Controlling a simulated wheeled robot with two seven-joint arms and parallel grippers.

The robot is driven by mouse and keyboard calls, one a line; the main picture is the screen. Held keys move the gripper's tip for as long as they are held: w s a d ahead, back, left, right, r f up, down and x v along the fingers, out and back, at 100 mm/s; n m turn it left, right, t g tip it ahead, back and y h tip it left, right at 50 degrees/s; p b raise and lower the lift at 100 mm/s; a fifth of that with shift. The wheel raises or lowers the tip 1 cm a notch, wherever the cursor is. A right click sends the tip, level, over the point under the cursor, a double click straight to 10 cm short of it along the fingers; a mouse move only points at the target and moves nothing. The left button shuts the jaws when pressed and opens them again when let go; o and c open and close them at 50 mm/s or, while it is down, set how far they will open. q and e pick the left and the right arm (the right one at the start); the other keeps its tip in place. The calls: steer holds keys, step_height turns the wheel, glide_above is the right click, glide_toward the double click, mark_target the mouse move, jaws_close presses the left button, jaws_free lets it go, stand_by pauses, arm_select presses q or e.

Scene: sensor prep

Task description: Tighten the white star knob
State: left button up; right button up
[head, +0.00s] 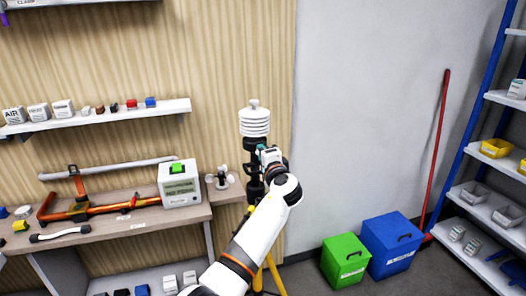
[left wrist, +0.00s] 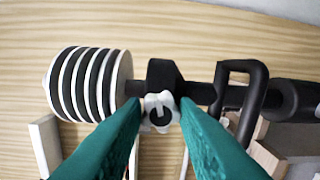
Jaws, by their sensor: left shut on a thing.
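The white star knob (left wrist: 158,104) has a dark centre and sits on a black clamp (left wrist: 164,73) on a dark pole. My left gripper (left wrist: 160,112) has its teal fingertips closed on either side of the knob. In the head view my left gripper (head: 268,153) is at the pole, just below the white ribbed sensor (head: 255,122); the knob is hidden there. The sensor also shows at the left of the left wrist view (left wrist: 92,85), where the pole lies sideways. My right gripper is out of view.
The pole stands on a yellow-legged tripod (head: 273,272). A workbench (head: 130,223) with a white display box (head: 180,187) is to the left, under a wall shelf (head: 100,117). Green (head: 345,262) and blue (head: 392,245) bins stand on the floor to the right.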

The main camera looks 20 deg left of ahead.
arm_select(q)
steer(key=shift+r+m+p, duration=0.15)
steer(key=shift+m+p, duration=2.2)
steer(key=shift+m, duration=1.85)
steer(key=o, duration=1)
steer(key=shift+w, duration=0.1)
steer(key=b+v, duration=0.2)
steer(key=v, duration=1)
steer(key=shift+w+d, duration=0.1)
steer(key=shift+d, duration=0.05)
